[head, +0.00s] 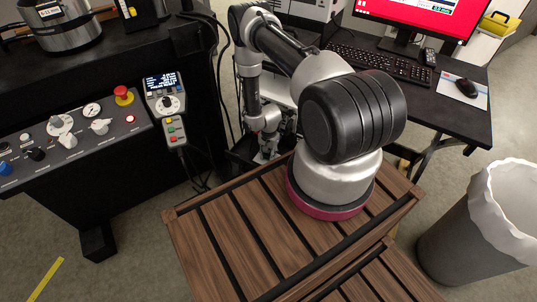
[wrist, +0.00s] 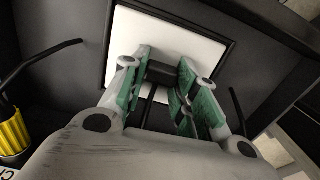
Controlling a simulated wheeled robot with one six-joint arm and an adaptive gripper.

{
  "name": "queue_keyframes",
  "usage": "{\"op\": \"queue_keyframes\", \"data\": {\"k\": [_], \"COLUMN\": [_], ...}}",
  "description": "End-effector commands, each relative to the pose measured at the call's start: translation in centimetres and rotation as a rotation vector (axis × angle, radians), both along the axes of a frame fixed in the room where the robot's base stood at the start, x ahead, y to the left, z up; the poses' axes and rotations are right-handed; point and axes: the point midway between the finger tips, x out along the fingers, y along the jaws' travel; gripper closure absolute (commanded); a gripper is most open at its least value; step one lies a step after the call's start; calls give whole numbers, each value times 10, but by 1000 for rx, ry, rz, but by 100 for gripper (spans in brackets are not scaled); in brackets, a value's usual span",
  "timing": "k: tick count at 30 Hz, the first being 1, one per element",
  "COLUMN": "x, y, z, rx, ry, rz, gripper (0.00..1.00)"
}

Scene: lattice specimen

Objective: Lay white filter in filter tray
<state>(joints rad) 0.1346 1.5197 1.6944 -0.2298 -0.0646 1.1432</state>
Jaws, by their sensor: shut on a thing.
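The white filter (wrist: 190,42) is a flat white square in the wrist view, just beyond my fingertips. A thin black rim (wrist: 109,45) surrounds it; this looks like the filter tray, with the white filter lying within it. My gripper (wrist: 163,74), with green pads, is shut on a dark block-like grip that appears to be part of the filter. The fingers hide the filter's near part, so I cannot tell whether it lies flat on the tray floor.
A black control console (head: 75,135) with knobs and a red button stands at left, with a handheld pendant (head: 168,105) beside it. A desk (head: 440,105) with monitor and keyboard is at back right. A grey bin (head: 465,235) stands at right. Cables hang near my arm.

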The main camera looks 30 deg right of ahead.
Motion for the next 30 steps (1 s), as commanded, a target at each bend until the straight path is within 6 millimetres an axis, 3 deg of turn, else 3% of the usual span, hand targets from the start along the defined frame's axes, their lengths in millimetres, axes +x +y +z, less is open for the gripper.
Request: {"op": "queue_keyframes", "data": {"k": [5,6,9,16,20,30], "x": [0,0,0,0,0,0], "y": [0,0,0,0,0,0], "z": [0,0,0,0,0,0], "rx": [0,0,0,0,0,0], "ry": [0,0,0,0,0,0], "rz": [0,0,0,0,0,0], "gripper": [95,64,46,46,25,24]}}
